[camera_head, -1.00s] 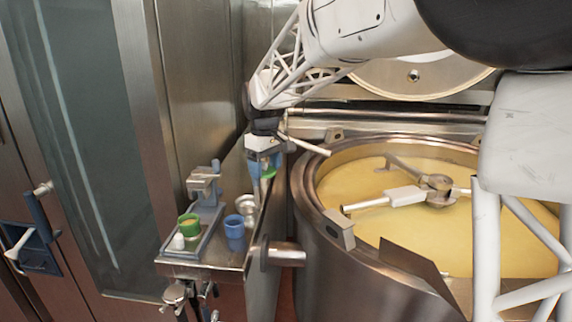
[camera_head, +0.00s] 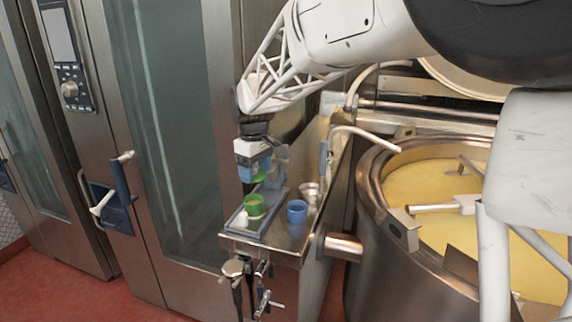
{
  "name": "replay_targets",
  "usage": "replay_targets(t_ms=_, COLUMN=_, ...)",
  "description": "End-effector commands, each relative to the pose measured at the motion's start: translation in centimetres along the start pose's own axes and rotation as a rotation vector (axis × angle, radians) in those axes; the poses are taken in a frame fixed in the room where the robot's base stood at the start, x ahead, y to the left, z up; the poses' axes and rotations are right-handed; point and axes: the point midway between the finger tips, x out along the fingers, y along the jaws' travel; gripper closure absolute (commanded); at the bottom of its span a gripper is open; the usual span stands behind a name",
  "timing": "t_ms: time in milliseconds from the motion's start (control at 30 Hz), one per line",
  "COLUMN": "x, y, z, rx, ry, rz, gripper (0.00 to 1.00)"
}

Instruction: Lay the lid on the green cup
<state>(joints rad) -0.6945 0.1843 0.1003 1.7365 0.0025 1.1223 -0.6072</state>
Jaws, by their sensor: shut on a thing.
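The green cup (camera_head: 254,207) stands upright on the grey tray at the left of the steel side shelf. A green piece, which looks like the lid (camera_head: 259,178), shows at the fingertips of my gripper (camera_head: 255,174). My gripper points down, shut on the lid, and holds it just above and behind the green cup in the picture. The lid appears apart from the cup. The fingers and part of the lid are small and partly hidden, so the lid's exact tilt is hard to tell.
A small white item (camera_head: 242,219) is beside the green cup on the grey tray (camera_head: 270,218). A large kettle (camera_head: 372,205) stands to the right.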

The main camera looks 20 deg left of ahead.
Motion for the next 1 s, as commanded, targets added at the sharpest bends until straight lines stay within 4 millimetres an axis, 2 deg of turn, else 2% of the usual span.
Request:
replay_targets(t_ms=133, x=0.2, y=-0.4, z=-0.6, rx=-0.009, ry=0.0, rz=0.0, gripper=0.53)
replay_targets(t_ms=633, x=0.4, y=-0.4, z=-0.5, rx=-0.008, ry=0.0, rz=0.0, gripper=0.53)
replay_targets(t_ms=1000, x=2.3, y=-0.4, z=-0.5, rx=-0.008, ry=-0.001, rz=0.0, gripper=0.53)
